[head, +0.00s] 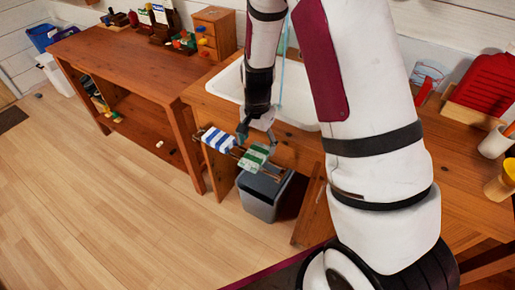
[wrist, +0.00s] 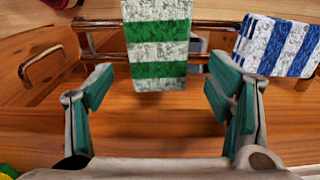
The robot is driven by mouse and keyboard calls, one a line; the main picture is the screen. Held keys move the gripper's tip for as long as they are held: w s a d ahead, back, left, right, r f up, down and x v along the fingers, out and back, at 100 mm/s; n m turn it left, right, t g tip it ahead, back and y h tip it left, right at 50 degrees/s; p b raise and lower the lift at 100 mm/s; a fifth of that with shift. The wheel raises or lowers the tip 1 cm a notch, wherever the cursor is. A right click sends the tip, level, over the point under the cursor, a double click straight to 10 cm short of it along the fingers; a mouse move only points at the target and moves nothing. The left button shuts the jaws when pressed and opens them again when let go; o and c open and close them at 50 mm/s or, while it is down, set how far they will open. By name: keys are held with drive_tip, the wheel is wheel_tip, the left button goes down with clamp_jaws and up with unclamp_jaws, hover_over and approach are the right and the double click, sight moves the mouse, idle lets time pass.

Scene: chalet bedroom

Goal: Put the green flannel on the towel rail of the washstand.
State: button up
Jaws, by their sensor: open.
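The green flannel (head: 253,157), striped green and white, hangs over the towel rail (head: 232,152) on the front of the washstand (head: 300,147). In the wrist view the flannel (wrist: 157,45) lies across the dark wooden bars of the rail (wrist: 108,25), its near end hanging down. My gripper (wrist: 160,80) is open, with one finger to each side of the flannel's hanging end and a clear gap on both sides. In the head view my gripper (head: 257,134) is just above and beside the flannel. Nothing is held.
A blue-and-white striped cloth (wrist: 278,45) hangs on the same rail, to the right in the wrist view. A grey bin (head: 262,196) stands below the rail. A white basin (head: 295,100) is set in the washstand top. Open floor lies to the left.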

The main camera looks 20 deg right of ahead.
sight(258, 151)
drive_tip(key=s+a+r+n, duration=0.15)
drive_tip(key=s+r, duration=0.25)
drive_tip(key=r, duration=0.4)
drive_tip(key=s+r+n+t, duration=0.1)
drive_tip(key=s+r+n, duration=0.15)
drive_tip(key=r, duration=0.55)
drive_tip(key=s+r+n, duration=0.1)
drive_tip(key=s+r, duration=0.3)
drive_tip(key=r, duration=0.3)
drive_tip(key=s+r+n+t, duration=0.1)
drive_tip(key=s+r+n, duration=0.1)
drive_tip(key=s, duration=0.6)
drive_tip(key=s+r+n+t, duration=0.1)
drive_tip(key=s+r+n, duration=0.2)
drive_tip(key=s, duration=0.5)
drive_tip(key=shift+s+a+r+n+p, duration=0.3)
drive_tip(key=shift+s+n, duration=0.1)
